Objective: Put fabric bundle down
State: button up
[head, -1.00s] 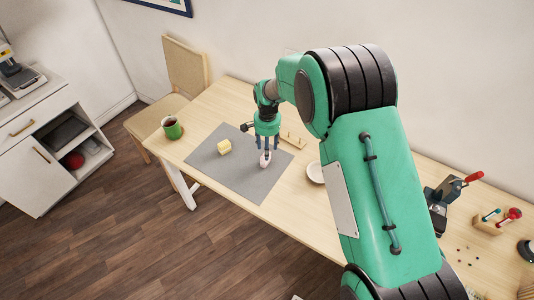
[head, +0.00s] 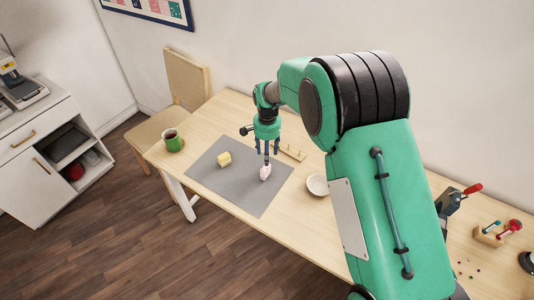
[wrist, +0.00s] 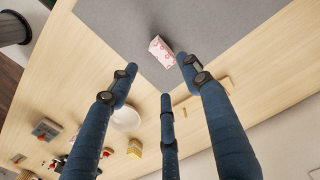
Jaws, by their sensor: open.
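A small pink and white patterned fabric bundle (head: 265,172) rests on the grey mat (head: 235,187), towards its right side. It also shows in the wrist view (wrist: 161,52), lying on the mat near its edge, beyond my fingertips. My gripper (head: 267,150) is above and just behind the bundle in the head view. Its three blue fingers, seen in the wrist view (wrist: 160,78), are spread open with nothing between them. The bundle appears free of the fingers.
A yellow block-like item (head: 224,158) lies on the mat to the left. A pegged wooden rack (head: 292,152) and a white bowl (head: 317,185) are right of the mat. The mat's front is clear.

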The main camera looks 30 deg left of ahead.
dwell(0.4)
jog(key=d+r+t+y, duration=0.1)
jog(key=d+r+t, duration=0.1)
jog(key=d+r, duration=3)
jog(key=s+d+r+t, duration=0.1)
jog(key=s+d+r, duration=0.2)
jog(key=s+d, duration=0.45)
jog(key=s+d+r+t, duration=0.15)
jog(key=s+d, duration=0.25)
jog(key=d, duration=0.6)
jog(key=s+d+t+h, duration=0.1)
jog(key=s+d, duration=0.9)
jog(key=s, duration=0.5)
jog(key=shift+d+f, duration=0.35)
jog(key=shift+d, duration=0.05)
jog(key=shift+o, duration=0.7)
jog(key=shift+s, duration=0.1)
